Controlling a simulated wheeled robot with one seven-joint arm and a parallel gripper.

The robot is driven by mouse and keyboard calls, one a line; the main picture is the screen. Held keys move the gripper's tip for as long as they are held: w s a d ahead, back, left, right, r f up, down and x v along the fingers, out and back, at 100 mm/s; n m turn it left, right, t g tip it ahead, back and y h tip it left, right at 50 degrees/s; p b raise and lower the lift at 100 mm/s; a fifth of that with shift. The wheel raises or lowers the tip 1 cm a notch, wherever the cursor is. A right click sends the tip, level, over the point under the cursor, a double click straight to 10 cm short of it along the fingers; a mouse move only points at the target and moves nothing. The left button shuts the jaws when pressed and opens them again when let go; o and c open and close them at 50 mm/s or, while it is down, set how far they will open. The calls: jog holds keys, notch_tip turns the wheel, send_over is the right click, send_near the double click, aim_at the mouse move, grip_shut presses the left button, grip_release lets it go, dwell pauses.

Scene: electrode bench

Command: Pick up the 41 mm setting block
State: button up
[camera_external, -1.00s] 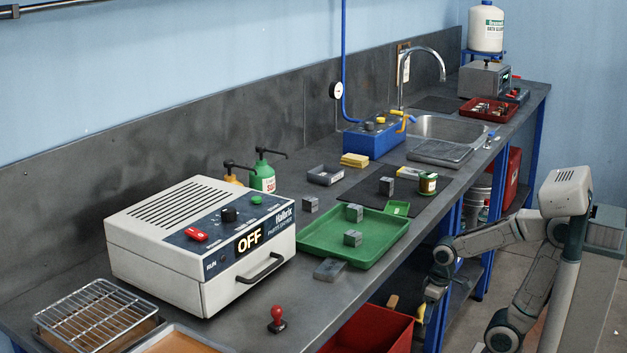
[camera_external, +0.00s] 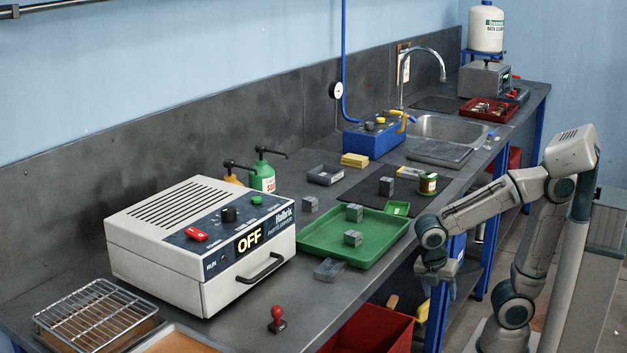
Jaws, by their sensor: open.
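Several small grey blocks are in view, and their sizes cannot be read here, so I cannot tell which is the 41 mm setting block. One grey block (camera_external: 354,212) and a second grey block (camera_external: 352,238) sit in the green tray (camera_external: 312,238). Another block (camera_external: 310,204) stands on the bench behind the tray. One more block (camera_external: 386,186) stands on the dark mat (camera_external: 362,193). My gripper (camera_external: 438,284) points down beyond the bench's front edge, right of the green tray. It is open, away from all the blocks, with its fingertips small and hard to make out.
A flat grey piece (camera_external: 330,270) lies by the tray's near corner. A white parts washer (camera_external: 200,245) showing OFF stands left. A small round tin (camera_external: 427,183), a blue box (camera_external: 373,140) and a grey bin (camera_external: 325,175) stand around the mat. A red bin (camera_external: 370,330) is below the bench edge.

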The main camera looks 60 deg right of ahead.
notch_tip(320, 180, up, 11)
jog(key=s+a+n+h+p, duration=0.1)
jog(key=a+n+h+p, duration=0.2)
jog(key=n+p, duration=0.4)
jog(key=w+d+r+n+p, duration=0.1)
jog(key=w+r+p, duration=0.4)
jog(key=r, duration=0.6)
jog(key=w+a+r+m+p, duration=0.35)
jog(key=w+r+p, duration=0.35)
jog(key=w+p, duration=0.25)
jog(key=m+t+y+p, duration=0.1)
jog(key=m+y+p, duration=0.1)
jog(key=m+p, duration=0.45)
send_near(355, 206)
jog(key=shift+n, duration=0.5)
jog(key=x, duration=0.4)
jog(key=shift+w+a+f, duration=0.1)
jog(key=shift+a+f, duration=0.1)
jog(key=shift+f, duration=0.3)
jog(key=shift+d+p+x, duration=0.15)
jog(key=shift+p+x, duration=0.1)
jog(key=shift+x, duration=1.1)
jog(key=shift+d+p+x, duration=0.15)
jog(key=shift+p+x, duration=0.05)
jog(key=shift+x, duration=1.2)
jog(key=shift+r, duration=0.1)
jog(key=shift+c, duration=0.4)
